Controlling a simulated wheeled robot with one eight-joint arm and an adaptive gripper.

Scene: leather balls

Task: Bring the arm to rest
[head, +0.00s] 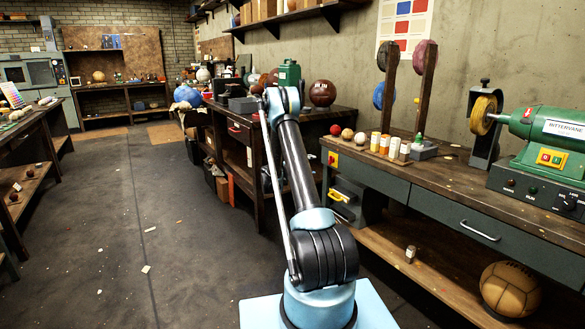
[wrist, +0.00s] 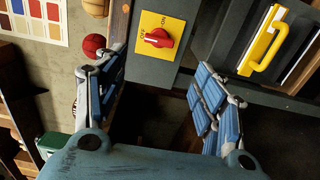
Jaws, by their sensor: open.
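My arm (head: 300,170) rises from its light blue base and is bent at the top in the head view. Its far end is mostly hidden behind my own links there. In the wrist view my gripper (wrist: 162,75) has its two blue-padded fingers spread wide. Nothing is between them. Beyond the fingers are a yellow plate with a red rotary switch (wrist: 160,38) and a yellow handle (wrist: 265,48) on a dark unit. I cannot tell how far they are from the fingertips.
The workbench (head: 450,180) at right holds bottles, a red ball (head: 336,130) and a green machine (head: 545,145). A brown leather ball (head: 510,289) lies on its lower shelf. Another bench with balls stands behind my arm. Open floor (head: 180,240) lies to the left.

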